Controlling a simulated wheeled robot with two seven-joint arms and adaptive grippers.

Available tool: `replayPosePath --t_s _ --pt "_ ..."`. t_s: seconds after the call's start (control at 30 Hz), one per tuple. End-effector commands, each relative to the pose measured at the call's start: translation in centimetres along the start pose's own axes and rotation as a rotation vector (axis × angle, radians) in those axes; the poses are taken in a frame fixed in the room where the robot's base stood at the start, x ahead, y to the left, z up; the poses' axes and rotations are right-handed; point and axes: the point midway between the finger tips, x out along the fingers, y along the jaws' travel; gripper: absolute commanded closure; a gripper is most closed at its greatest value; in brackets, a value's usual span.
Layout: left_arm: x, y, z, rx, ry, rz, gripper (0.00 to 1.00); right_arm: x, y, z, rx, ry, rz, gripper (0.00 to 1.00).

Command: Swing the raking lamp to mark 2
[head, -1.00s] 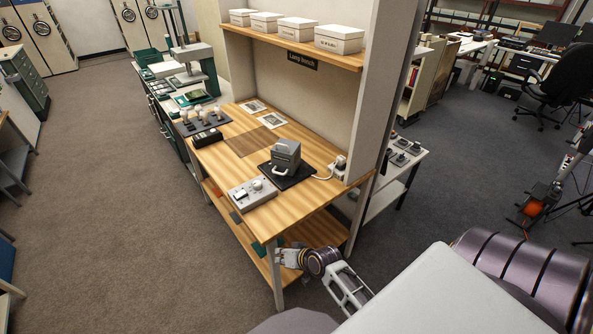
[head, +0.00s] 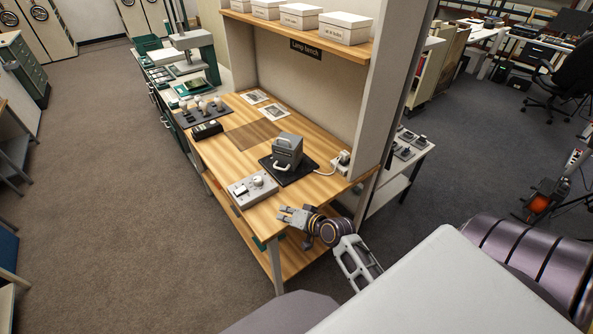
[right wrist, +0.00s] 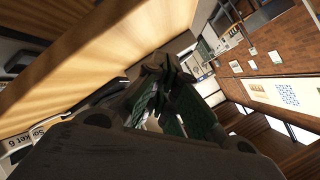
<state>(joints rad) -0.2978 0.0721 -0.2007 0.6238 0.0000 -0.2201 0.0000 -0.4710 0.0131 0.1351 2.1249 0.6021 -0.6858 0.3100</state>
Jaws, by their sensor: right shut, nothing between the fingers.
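The raking lamp appears to be the grey boxy unit (head: 287,150) with a pale handle at its front. It sits on a dark base plate (head: 298,174) on the wooden lamp bench (head: 268,215). A mark 2 cannot be made out at this size. My right gripper (head: 283,213) is shut and empty by the bench's near right edge, in front of the lamp and apart from it. In the right wrist view its fingers (right wrist: 165,85) show beside a wooden board, and the lamp is not seen there. My left gripper is out of view.
A grey control box (head: 252,188) stands left of the lamp, near the front edge. A white cable runs to a socket (head: 343,160) by the upright panel. Several bulb-like pieces on a dark tray (head: 202,112) stand farther back. White boxes (head: 345,28) line the shelf above.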

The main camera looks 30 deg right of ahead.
Motion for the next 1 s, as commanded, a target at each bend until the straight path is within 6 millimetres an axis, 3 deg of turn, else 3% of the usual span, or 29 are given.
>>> replayPosePath --t_s 0.37,0.7,1.0 --pt "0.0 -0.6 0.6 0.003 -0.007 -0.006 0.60 0.4 1.8 -4.4 0.219 0.176 -0.066 1.00" --pt "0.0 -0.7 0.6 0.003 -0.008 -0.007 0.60 -0.6 7.0 -10.5 0.550 0.460 -0.141 1.00" --pt "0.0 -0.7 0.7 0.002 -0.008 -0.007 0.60 -1.4 8.9 -12.2 0.646 0.550 -0.160 1.00"
